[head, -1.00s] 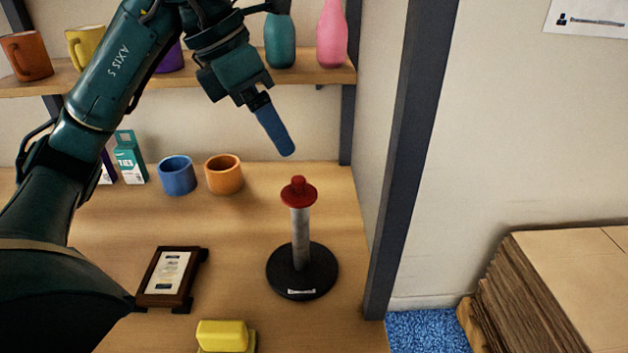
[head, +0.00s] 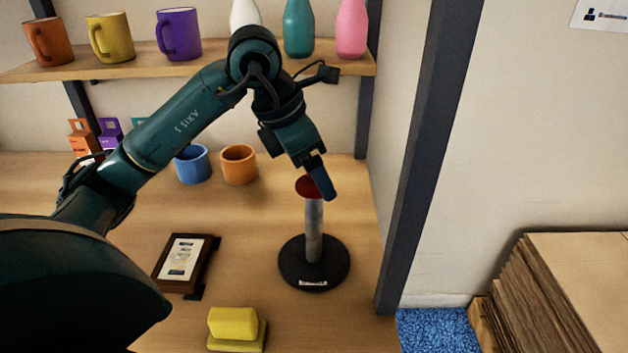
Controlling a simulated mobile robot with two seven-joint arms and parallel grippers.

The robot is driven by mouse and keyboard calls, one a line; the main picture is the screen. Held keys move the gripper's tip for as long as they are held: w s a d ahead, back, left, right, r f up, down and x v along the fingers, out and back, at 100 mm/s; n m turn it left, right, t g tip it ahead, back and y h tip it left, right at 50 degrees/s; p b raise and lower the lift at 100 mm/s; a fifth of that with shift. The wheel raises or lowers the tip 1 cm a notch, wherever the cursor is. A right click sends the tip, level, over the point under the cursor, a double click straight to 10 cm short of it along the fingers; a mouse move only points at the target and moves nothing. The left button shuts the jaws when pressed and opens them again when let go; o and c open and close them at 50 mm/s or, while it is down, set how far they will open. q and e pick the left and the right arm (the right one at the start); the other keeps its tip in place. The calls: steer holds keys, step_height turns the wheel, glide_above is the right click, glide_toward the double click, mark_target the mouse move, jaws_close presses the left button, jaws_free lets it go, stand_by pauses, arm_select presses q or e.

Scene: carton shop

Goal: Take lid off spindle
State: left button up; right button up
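The spindle (head: 313,228) is a grey post upright on a round black base (head: 290,268), on the lower shelf. The red lid (head: 303,187) sits on its top, and its right part and its knob are hidden by my gripper. My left gripper (head: 324,184) reaches down from above, its blue finger right at the lid and overlapping it in the head view. Only one finger shows clearly, so I cannot tell whether it is open or shut on the knob. My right gripper is not in view.
Blue (head: 192,165) and orange (head: 238,166) cups stand behind. A dark shelf post (head: 432,150) rises close on the right. Mugs and bottles line the upper shelf.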

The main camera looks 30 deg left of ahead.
arm_select(q)
steer(key=shift+w+f, duration=0.1)
steer(key=shift+f, duration=0.2)
steer(key=shift+c, duration=0.3)
steer(key=c, duration=1)
steer(key=shift+r, duration=0.15)
